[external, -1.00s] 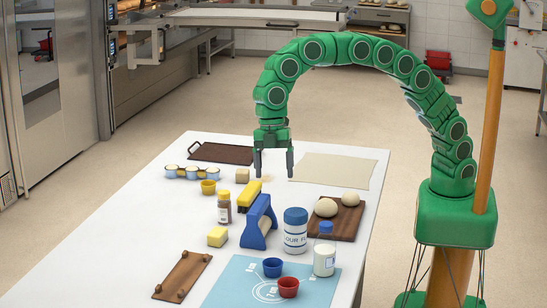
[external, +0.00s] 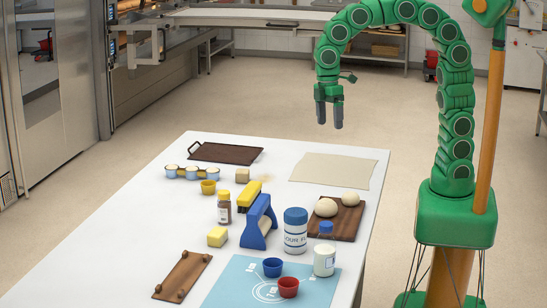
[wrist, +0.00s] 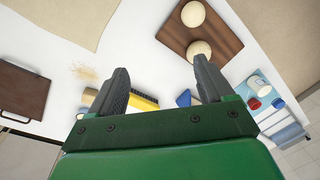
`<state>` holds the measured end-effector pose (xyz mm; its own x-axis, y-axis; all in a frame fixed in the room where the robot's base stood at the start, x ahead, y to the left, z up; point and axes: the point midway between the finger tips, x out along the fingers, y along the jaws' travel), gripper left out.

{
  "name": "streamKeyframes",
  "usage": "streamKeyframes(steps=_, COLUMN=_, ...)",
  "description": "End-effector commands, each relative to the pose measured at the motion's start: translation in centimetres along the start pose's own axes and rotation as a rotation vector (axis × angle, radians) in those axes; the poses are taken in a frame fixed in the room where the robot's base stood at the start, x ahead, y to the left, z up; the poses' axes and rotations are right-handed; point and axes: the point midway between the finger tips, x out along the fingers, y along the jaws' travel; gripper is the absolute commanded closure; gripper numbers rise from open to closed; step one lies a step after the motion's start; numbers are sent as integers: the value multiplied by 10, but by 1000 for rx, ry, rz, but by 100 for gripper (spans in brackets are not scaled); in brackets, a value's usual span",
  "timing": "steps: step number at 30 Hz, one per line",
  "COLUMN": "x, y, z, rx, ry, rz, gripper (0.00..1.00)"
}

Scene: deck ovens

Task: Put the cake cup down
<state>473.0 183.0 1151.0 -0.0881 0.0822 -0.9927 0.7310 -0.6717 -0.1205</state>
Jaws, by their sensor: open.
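My gripper (external: 329,122) is open and empty, raised high above the far right part of the white table, clear of everything on it. Both fingers also show apart in the wrist view (wrist: 157,84), with nothing between them. Three small cups stand on the table: a yellow cup (external: 208,187) near the left side, a blue cup (external: 272,266) and a red cup (external: 289,286) on the light blue mat (external: 235,285). I cannot tell which of them is the cake cup. The red cup also shows at the right in the wrist view (wrist: 253,103).
A yellow brush (external: 249,194), a blue-framed tool (external: 258,220), a flour jar (external: 295,230) and a white-filled jar (external: 324,262) stand mid-table. Dough balls lie on a wooden board (external: 348,231). A dark tray (external: 225,153) and a flat pale sheet (external: 335,170) lie at the back.

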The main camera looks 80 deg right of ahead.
Motion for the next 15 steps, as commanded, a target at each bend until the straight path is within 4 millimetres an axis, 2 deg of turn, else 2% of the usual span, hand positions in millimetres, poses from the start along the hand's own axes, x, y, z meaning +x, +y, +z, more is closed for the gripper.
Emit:
streamKeyframes(steps=1, x=0, y=2, z=18, rx=41, ry=-5, rz=2, gripper=19)
streamKeyframes(steps=3, x=0, y=3, z=40, rx=97, ry=-11, rz=6, gripper=19)
streamKeyframes(steps=15, x=15, y=-7, z=164, rx=419, ry=-51, rz=22, gripper=19)
